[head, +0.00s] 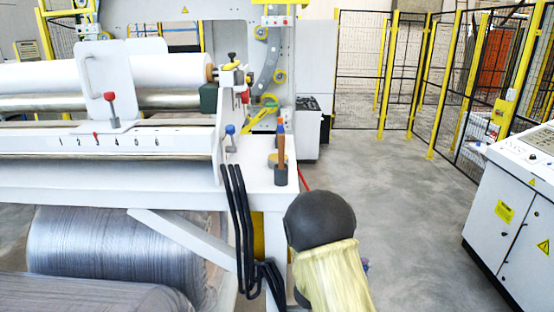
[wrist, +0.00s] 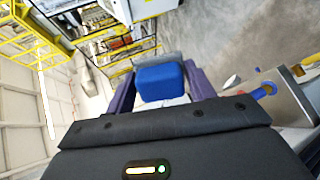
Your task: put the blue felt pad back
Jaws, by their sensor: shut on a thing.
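The blue felt pad (wrist: 161,83) shows in the wrist view as a blue block with a grey strip along its far side. It sits between the two dark purple fingers of my gripper (wrist: 159,88), which is shut on it. In the head view my arm, with a dark round joint and a yellowish sleeve, is at the lower middle. It hides most of my gripper there, and the pad cannot be made out clearly. The place where the pad belongs cannot be told from these frames.
A white wrapping machine (head: 180,178) fills the left, with rollers, black hoses (head: 240,215) and a wire coil (head: 125,250) below. An orange-handled tool (head: 281,150) stands on its ledge. A white control cabinet (head: 515,220) stands right. Grey floor (head: 410,210) between them is clear.

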